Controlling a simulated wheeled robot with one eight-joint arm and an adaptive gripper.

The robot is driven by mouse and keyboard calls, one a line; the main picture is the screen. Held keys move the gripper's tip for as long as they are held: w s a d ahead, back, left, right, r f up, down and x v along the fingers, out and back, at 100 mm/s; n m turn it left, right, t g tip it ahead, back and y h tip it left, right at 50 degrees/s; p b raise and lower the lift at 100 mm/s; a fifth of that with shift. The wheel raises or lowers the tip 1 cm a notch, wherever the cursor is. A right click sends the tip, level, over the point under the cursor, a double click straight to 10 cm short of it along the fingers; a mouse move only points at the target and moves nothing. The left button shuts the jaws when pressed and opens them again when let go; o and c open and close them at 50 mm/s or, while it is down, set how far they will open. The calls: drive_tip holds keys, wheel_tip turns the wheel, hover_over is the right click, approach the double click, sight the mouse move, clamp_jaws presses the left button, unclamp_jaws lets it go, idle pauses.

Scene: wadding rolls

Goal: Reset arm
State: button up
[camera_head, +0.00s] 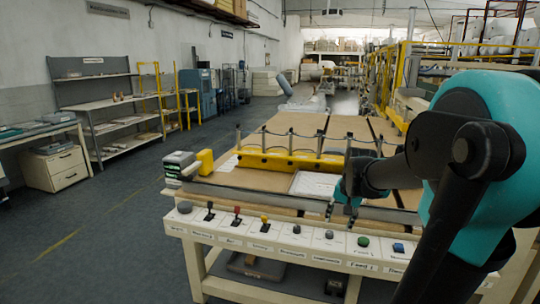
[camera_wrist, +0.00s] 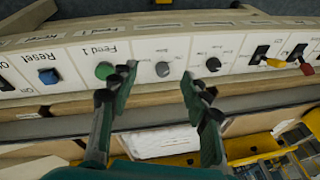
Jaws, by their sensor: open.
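My arm reaches in from the right in the head view, with my gripper (camera_head: 343,190) low over the front edge of the workbench, beside the control panel (camera_head: 275,236). In the wrist view my gripper (camera_wrist: 162,97) is open, its two dark fingers apart with nothing between them. The panel appears upside down there. A grey knob (camera_wrist: 163,69) shows between the fingertips, and a green button (camera_wrist: 104,70) lies by the left fingertip. A blue button (camera_wrist: 48,76) marked Reset is further left. The head view also shows the green button (camera_head: 363,241) and blue button (camera_head: 398,247).
The workbench (camera_head: 270,143) carries a yellow bar (camera_head: 290,162) with upright posts and white sheets (camera_head: 314,184). Red and yellow levers stand on the panel's left half. Shelves (camera_head: 105,105) line the left wall. The floor (camera_head: 95,220) left of the bench is clear.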

drive_tip(key=s+a+f+n, duration=0.1)
drive_tip(key=s+f+n, duration=0.2)
drive_tip(key=s+f, duration=0.3)
drive_tip(key=s+a+f+n, duration=0.2)
drive_tip(key=s+f, duration=0.4)
drive_tip(key=s, duration=0.3)
drive_tip(key=shift+s+a+f+n+t+h, duration=0.2)
drive_tip(key=shift+a+f+n+t+h, duration=0.1)
drive_tip(key=shift+n+t, duration=0.15)
drive_tip(key=shift+o, duration=0.2)
drive_tip(key=shift+r, duration=0.1)
